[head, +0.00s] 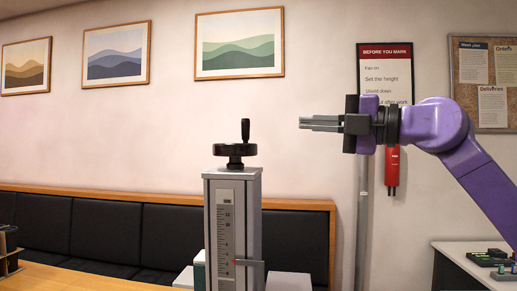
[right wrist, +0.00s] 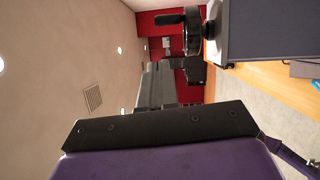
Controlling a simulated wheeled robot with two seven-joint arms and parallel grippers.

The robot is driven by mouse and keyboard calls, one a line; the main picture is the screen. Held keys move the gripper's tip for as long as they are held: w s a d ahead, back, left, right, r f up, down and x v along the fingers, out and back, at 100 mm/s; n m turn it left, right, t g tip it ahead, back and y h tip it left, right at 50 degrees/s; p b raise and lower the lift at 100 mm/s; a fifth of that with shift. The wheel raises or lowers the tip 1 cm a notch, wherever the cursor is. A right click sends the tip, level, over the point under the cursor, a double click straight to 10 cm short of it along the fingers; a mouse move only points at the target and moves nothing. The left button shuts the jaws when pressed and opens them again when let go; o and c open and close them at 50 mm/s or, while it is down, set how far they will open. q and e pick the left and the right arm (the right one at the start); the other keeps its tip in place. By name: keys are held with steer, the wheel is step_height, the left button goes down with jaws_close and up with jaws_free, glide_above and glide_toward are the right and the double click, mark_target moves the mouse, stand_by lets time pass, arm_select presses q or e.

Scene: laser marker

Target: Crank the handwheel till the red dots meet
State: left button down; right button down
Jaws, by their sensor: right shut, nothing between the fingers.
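The black handwheel (head: 235,150) lies flat on top of the grey column (head: 255,205) of the marker. Its upright crank knob (head: 245,130) stands on the wheel's right side. A scale (head: 225,225) runs down the column's front, with a small red dot (head: 235,262) near a grey pointer (head: 250,263); I cannot make out a second dot. My right gripper (head: 304,123) is shut and empty, pointing left, to the right of the knob and apart from it. The handwheel (right wrist: 211,30) and knob (right wrist: 172,19) also show in the right wrist view. My left gripper is out of view.
A black padded bench (head: 105,232) runs along the wall behind. A wooden tabletop (head: 60,278) shows at lower left with a dark rack (head: 9,250). A white-topped cabinet (head: 465,255) stands at lower right. The air between gripper and knob is clear.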

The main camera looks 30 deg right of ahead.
steer(key=shift+g, duration=0.4)
steer(key=p+x, duration=0.2)
steer(key=x, duration=0.2)
steer(key=d+p+x, duration=0.1)
steer(key=p+x, duration=0.1)
steer(key=x, duration=0.2)
steer(key=w+f+p+x, duration=0.1)
steer(key=p+x, duration=0.2)
steer(key=x, duration=0.1)
steer(key=shift+w+d, duration=0.1)
steer(key=shift+r, duration=0.1)
